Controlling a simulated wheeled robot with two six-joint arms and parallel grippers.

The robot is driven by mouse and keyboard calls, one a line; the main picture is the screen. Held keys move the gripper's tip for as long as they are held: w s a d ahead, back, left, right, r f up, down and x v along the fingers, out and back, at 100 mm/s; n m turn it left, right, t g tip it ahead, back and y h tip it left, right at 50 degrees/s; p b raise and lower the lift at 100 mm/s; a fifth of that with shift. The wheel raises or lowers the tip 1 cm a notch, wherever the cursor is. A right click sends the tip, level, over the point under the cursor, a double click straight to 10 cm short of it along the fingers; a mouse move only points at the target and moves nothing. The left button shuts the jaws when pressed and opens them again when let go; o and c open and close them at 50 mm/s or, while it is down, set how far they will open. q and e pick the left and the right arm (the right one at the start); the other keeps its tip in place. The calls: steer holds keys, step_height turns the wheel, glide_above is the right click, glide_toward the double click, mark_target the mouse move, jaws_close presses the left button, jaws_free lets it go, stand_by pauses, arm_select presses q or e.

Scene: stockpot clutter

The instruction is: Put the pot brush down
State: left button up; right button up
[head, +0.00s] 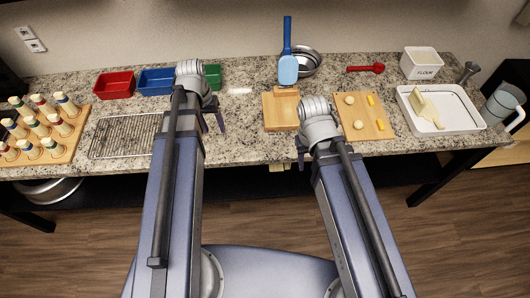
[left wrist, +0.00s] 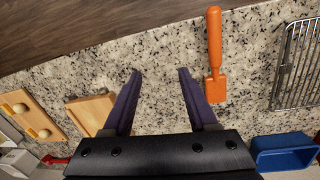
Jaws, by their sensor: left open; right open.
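An orange tool with a long round handle and a flat squarish head, likely the pot brush (left wrist: 214,60), lies on the granite counter in the left wrist view. It is beside my left gripper (left wrist: 160,90), to the right of the fingers and apart from them. In the head view my left arm seems to hide it. My left gripper (head: 213,122) is open and empty over the counter, between the wire rack and the wooden block. My right gripper (head: 303,155) is open at the counter's front edge; its fingers are partly hidden.
A wire rack (head: 125,135) and a peg board (head: 62,148) stand left; red (head: 114,85), blue (head: 157,81) and green (head: 212,76) bins behind. A blue spatula (head: 288,68) stands upright near a metal bowl (head: 308,60). A wooden block (head: 281,110), cutting board (head: 375,128) and white tray (head: 460,122) are right.

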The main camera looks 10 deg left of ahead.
arm_select(q)
steer(key=s+d+m+y, duration=0.1)
steer(key=s+d, duration=0.3)
steer(key=d, duration=0.6)
steer(key=s+d+m+y, duration=0.1)
steer(key=s+d+m, duration=0.2)
steer(key=d, duration=0.6)
steer(key=shift+s+d+m+y, duration=0.3)
steer(key=shift+s+d+y, duration=0.1)
steer(key=shift+s, duration=0.45)
